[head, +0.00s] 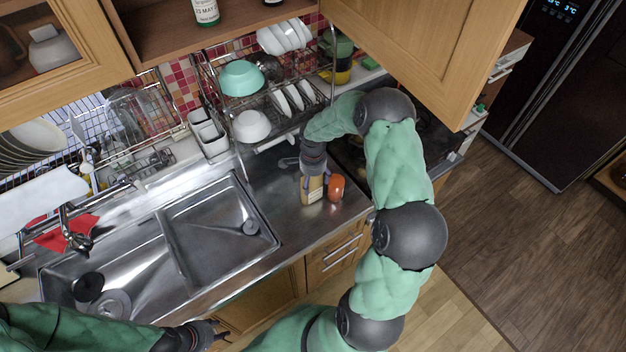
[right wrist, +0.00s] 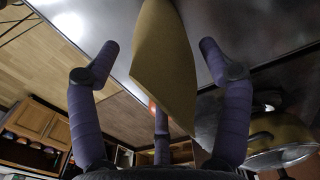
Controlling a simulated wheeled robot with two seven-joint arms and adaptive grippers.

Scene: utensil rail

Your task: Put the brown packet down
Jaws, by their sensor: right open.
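The brown packet (head: 313,192) stands on the metal counter right of the sink, with a pale label on its front. My right gripper (head: 315,174) is at its upper part, reaching in from behind and above. In the right wrist view the packet (right wrist: 165,62) lies between the spread fingers of the right gripper (right wrist: 160,60), with visible gaps on both sides. The right gripper is open. My left gripper (head: 207,334) is low at the bottom edge, in front of the counter and far from the packet; its finger opening is unclear.
An orange-red container (head: 337,187) stands just right of the packet. The sink (head: 215,225) lies to the left. A dish rack (head: 285,125) with bowls and plates is behind, and an open cabinet door (head: 425,50) hangs above. The counter in front of the packet is bare.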

